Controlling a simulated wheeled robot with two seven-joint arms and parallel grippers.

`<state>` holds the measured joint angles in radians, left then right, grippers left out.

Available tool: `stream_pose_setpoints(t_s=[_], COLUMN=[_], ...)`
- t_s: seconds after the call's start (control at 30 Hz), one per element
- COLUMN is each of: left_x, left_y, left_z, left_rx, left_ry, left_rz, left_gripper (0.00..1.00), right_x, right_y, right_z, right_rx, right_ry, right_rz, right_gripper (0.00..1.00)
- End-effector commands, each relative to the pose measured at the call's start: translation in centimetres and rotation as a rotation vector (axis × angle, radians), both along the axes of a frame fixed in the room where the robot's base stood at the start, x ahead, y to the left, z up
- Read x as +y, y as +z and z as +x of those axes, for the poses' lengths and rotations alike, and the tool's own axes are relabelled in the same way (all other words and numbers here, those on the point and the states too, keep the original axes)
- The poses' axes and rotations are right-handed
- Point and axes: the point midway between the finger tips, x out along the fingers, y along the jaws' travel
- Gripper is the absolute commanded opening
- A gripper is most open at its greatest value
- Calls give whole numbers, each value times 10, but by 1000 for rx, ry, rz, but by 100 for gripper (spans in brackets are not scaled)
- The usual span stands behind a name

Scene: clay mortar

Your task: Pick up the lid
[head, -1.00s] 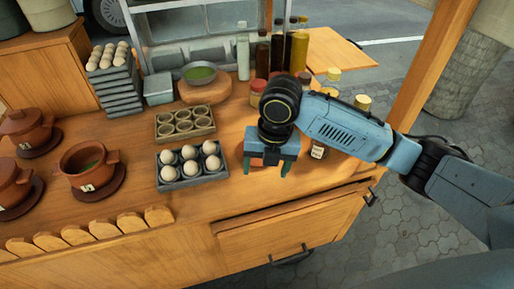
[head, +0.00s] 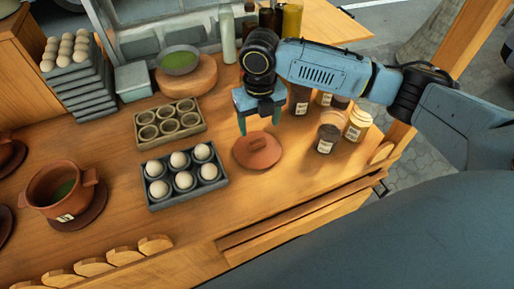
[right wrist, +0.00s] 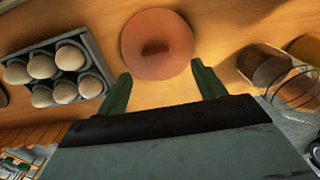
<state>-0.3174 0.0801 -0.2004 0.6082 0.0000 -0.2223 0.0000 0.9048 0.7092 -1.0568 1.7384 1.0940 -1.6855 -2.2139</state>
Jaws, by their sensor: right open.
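The lid (head: 257,152) is a round reddish-brown clay disc with a small raised handle. It lies flat on the wooden counter, right of the egg tray, and it also shows at the top of the right wrist view (right wrist: 157,44). My right gripper (head: 259,124) is open and empty, just behind and above the lid in the head view. In the right wrist view its two green fingers (right wrist: 162,85) stand apart, with the lid beyond the gap between them. An open clay pot (head: 62,193) with green contents stands at the left. My left gripper is not in view.
The grey egg tray (head: 186,176) sits left of the lid, with an empty cup tray (head: 169,124) behind it. Several jars (head: 327,138) stand to the right. A green bowl (head: 180,62) on a round board is behind. Counter in front of the lid is clear.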

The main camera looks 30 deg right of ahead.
Motion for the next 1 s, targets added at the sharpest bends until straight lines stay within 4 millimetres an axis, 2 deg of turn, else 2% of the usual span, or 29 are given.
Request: stream_pose_setpoints(t_s=[0.13,0.27,0.4,0.6,0.8,0.83,1.0], left_x=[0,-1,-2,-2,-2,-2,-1], left_y=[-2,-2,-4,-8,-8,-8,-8], left_z=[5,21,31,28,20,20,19], left_rx=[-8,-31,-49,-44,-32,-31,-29], left_ry=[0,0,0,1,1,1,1], left_rz=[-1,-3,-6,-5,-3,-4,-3], left_gripper=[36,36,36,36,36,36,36], right_x=[0,2,5,6,6,6,6], right_y=[-12,-18,-38,-63,-64,-64,-63], right_z=[0,-1,-3,-4,-3,-3,-3], right_rx=[1,0,3,1,-1,-1,-1], right_ry=[-1,0,-1,0,0,0,0], right_rz=[0,0,0,0,0,0,0], right_gripper=[69,69,69,69,69,68,46])
